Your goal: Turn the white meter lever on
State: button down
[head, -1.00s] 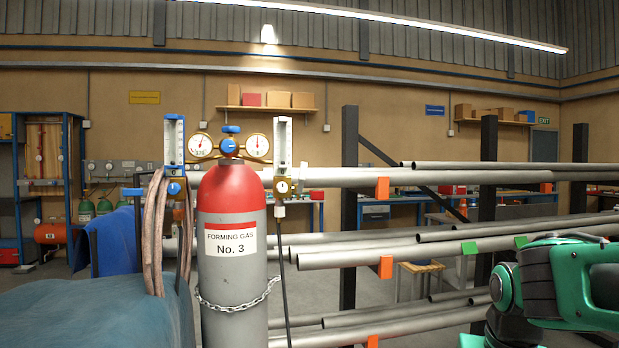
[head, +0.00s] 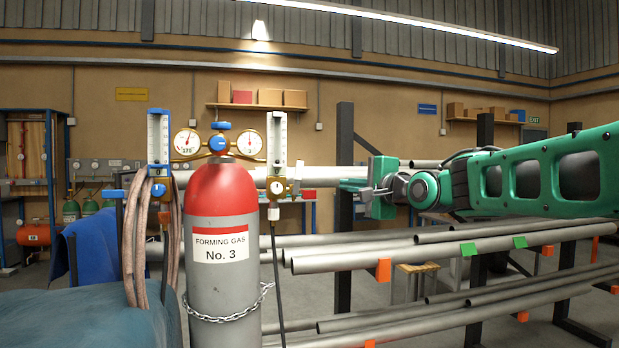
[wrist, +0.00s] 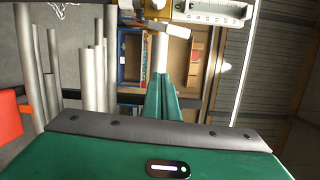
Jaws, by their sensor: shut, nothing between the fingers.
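The white meter (head: 277,145) is an upright scaled tube on the right of the gas regulator. Its brass valve body with a round pale knob (head: 277,187) sits at its lower end; I cannot make out the lever's position. In the wrist view the meter (wrist: 215,12) lies sideways along the top edge, with its brass body (wrist: 165,12) partly cut off. My gripper (head: 347,185) is to the right of the meter at about the knob's height, pointing left and apart from it. In the wrist view its green fingers (wrist: 163,82) are together and empty.
A red-topped gas cylinder (head: 222,190) stands left of the white meter, with two gauges above it. A blue-framed meter (head: 158,140) is further left. A black hose (head: 277,270) hangs below the white meter. Grey pipes (head: 400,252) on a rack run behind and below my arm.

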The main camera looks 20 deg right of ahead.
aim_at(297, 178)
jog(key=w+a+r, duration=0.3)
jog(key=w+a, duration=0.3)
jog(key=w, duration=0.4)
jog(key=shift+w+t, duration=0.25)
jog(key=shift+t, duration=0.15)
jog(key=shift+a, duration=0.15)
